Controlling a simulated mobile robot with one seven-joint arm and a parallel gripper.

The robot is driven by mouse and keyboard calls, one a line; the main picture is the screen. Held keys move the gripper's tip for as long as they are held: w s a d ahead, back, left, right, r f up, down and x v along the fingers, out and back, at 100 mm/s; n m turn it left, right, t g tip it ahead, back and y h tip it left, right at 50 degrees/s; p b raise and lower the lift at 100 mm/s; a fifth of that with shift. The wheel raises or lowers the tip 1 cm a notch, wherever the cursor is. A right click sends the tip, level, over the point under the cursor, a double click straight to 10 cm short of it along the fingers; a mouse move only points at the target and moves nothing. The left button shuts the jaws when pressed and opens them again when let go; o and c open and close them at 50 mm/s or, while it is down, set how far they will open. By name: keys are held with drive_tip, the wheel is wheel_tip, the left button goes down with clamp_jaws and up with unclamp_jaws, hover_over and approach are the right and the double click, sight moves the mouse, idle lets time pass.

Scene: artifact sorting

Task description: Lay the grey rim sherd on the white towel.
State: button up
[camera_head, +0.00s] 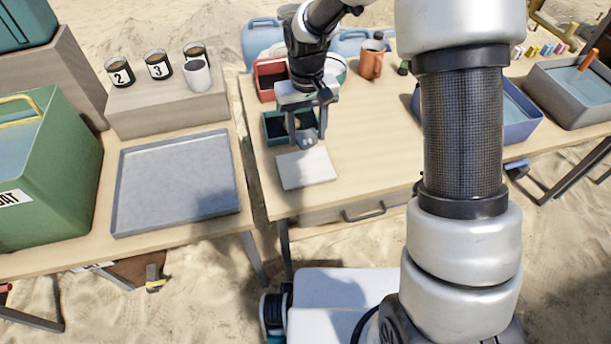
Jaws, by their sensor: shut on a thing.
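My gripper (307,129) points down above the right-hand table, just behind the white towel. It is shut on a small grey piece, the grey rim sherd (307,139), which shows low between the fingers. The white towel (307,169) lies flat and bare near the table's front left edge. The sherd appears above the towel's back edge; its exact height is hard to tell. The fingers hide part of the sherd.
A dark green tray (270,138) stands behind the towel, partly under my gripper, with a red tray (267,94) further back. A grey tray (178,180) is on the left table, across a gap.

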sight(306, 167)
wheel_tip(306, 167, down, 10)
drive_tip(key=shift+a+r+b, duration=0.1)
drive_tip(key=shift+r+b, duration=0.05)
drive_tip(key=shift+b, duration=0.85)
drive_tip(key=shift+f, duration=0.25)
drive_tip(key=o, duration=1)
drive_tip(key=shift+r, duration=0.1)
